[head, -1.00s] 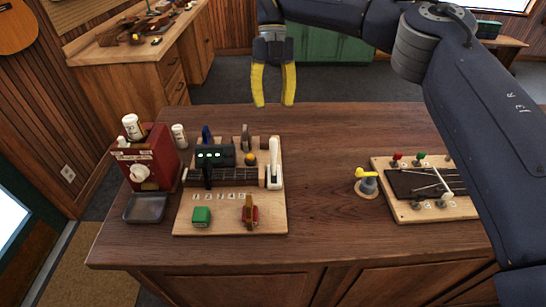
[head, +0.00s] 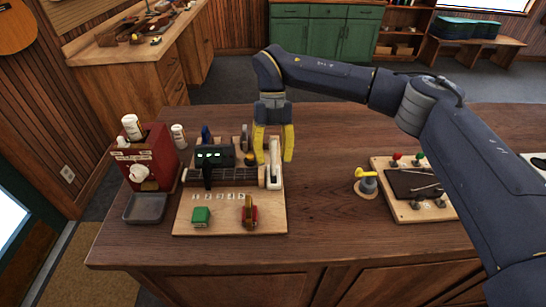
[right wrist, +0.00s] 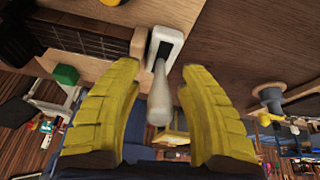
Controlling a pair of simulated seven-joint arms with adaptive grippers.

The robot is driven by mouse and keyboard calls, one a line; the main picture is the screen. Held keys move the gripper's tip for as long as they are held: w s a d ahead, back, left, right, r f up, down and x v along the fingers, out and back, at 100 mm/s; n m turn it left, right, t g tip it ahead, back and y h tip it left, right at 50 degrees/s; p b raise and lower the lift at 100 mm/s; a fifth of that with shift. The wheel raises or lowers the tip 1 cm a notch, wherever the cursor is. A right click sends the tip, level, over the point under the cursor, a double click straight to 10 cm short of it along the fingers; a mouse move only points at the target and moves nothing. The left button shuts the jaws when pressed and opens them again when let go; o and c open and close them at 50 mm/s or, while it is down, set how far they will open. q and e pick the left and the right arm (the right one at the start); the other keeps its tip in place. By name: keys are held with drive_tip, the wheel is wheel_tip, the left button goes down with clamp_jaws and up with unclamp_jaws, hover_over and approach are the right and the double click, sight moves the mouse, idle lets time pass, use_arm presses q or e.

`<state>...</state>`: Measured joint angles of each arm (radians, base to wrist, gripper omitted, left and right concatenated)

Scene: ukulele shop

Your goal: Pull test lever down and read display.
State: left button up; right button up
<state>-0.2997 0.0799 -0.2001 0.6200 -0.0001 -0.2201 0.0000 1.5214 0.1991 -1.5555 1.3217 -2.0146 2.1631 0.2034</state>
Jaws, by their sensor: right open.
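The white test lever (head: 274,155) stands upright at the right edge of the wooden test board (head: 230,222). It also shows in the right wrist view (right wrist: 160,95), with its rounded end between my fingers. The dark display (head: 215,156) with green lit marks sits on the board to the left of the lever; its marks are too small to read. My right gripper (head: 272,158) is open, its yellow fingers on either side of the lever's upper part. In the right wrist view (right wrist: 160,110) gaps show between the fingers and the lever. My left gripper is not in view.
A red dispenser (head: 150,160) with white bottles and a grey tray (head: 145,208) stand left of the board. A green block (head: 201,215) lies on the board. A yellow-topped peg (head: 367,182) and a second board (head: 408,212) stand to the right.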

drive_tip(key=shift+s+f, duration=0.1)
drive_tip(key=shift+f, duration=0.15)
drive_tip(key=shift+c, duration=0.5)
clamp_jaws()
